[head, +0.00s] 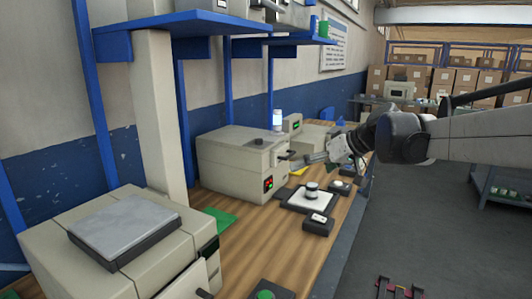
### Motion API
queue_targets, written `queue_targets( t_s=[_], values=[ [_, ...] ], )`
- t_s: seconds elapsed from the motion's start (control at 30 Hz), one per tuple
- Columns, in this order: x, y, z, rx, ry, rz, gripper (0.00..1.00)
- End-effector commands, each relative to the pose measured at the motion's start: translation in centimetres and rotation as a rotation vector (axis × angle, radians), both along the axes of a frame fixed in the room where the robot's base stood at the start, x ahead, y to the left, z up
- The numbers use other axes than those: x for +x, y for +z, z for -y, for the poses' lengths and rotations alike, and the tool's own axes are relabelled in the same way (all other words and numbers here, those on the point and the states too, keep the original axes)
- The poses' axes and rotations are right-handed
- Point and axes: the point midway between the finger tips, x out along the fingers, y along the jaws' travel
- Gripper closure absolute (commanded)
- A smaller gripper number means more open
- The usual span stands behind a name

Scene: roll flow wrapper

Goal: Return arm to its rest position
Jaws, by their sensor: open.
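My gripper (318,157) is at the end of my arm, which reaches in from the right side of the head view. It hangs above the wooden bench (236,249), near the front of a beige machine box (229,160). Its jaws are small in the picture and show nothing held between them. A small round dark-and-white item (312,190) sits below it on a white pad with a dark border (293,202), apart from the gripper.
A beige machine (95,276) with a grey plate on top fills the near left. Blue shelves (190,22) overhang the bench. Small dark boxes (318,223) lie along its front edge. Open grey floor (430,215) lies right of the bench, with shelved cartons (450,80) beyond.

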Motion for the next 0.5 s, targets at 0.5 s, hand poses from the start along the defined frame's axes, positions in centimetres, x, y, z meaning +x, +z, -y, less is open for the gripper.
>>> queue_targets(
  t_s=[0.5],
  values=[
    [-17.4,-3.4,1.8,-0.174,-0.247,-0.127,0.02]
  ],
)
